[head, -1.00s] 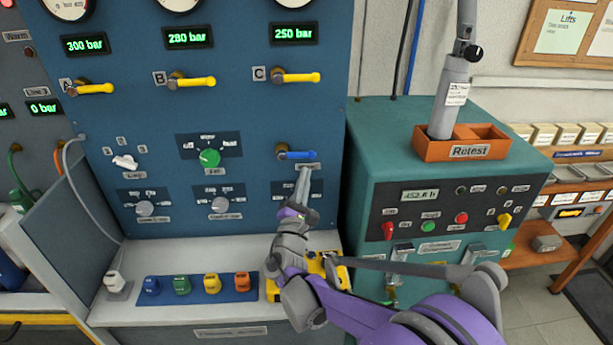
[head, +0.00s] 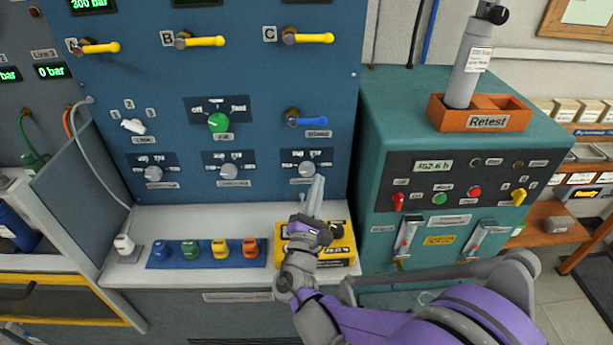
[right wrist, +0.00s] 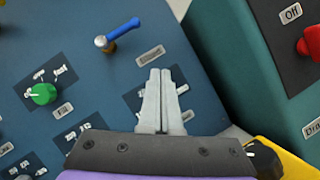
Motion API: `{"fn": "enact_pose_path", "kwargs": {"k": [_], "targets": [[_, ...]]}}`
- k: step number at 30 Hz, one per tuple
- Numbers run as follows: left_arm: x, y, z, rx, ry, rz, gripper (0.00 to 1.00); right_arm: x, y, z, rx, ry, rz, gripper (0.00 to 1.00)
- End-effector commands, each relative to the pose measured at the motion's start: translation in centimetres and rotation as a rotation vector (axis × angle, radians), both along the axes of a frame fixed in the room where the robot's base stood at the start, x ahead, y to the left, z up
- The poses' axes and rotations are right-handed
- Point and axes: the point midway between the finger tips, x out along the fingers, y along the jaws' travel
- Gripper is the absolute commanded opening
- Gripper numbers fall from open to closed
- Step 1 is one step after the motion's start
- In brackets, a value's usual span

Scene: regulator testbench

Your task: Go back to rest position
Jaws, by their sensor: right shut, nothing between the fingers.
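My right gripper (head: 316,192) is shut and empty. In the head view it points up in front of the lower right of the blue panel, just below a grey knob (head: 306,169). In the right wrist view its two fingers (right wrist: 163,75) lie together with nothing between them. The blue lever (head: 308,121) on the panel stands above the gripper and apart from it; it also shows in the right wrist view (right wrist: 121,29). My right arm passes over a yellow box (head: 340,248) on the bench and partly hides it. My left gripper is not in view.
The blue panel (head: 105,120) carries yellow levers, a green knob (head: 218,122) and grey knobs. Several coloured caps sit on a blue mat (head: 206,261) on the bench. A teal cabinet (head: 370,150) stands at the right, bearing an orange tray (head: 440,113) with a grey cylinder (head: 469,68).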

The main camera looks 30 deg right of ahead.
Motion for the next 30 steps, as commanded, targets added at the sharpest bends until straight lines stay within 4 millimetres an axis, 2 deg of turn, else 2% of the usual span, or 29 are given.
{"fn": "enact_pose_path", "kwargs": {"k": [8,11,15,19,23,26,30], "targets": [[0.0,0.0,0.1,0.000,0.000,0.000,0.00,-0.1,-0.1,0.1,0.015,-0.003,-0.001,0.00],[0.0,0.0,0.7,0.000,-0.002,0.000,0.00,-0.9,-0.8,0.1,0.107,-0.017,-0.012,0.00],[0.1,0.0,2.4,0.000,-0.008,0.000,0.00,-3.4,-2.3,-0.6,0.400,-0.065,-0.051,0.00],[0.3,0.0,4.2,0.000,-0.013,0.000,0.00,-6.4,-2.5,-2.5,0.756,-0.127,-0.108,0.00],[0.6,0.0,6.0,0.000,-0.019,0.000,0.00,-9.4,-0.7,-4.8,1.109,-0.191,-0.179,0.00],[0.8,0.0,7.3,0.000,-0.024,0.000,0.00,-11.6,1.8,-6.3,1.379,-0.241,-0.245,0.00],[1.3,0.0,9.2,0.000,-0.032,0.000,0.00,-14.3,6.8,-7.4,1.747,-0.306,-0.351,0.00]]}}
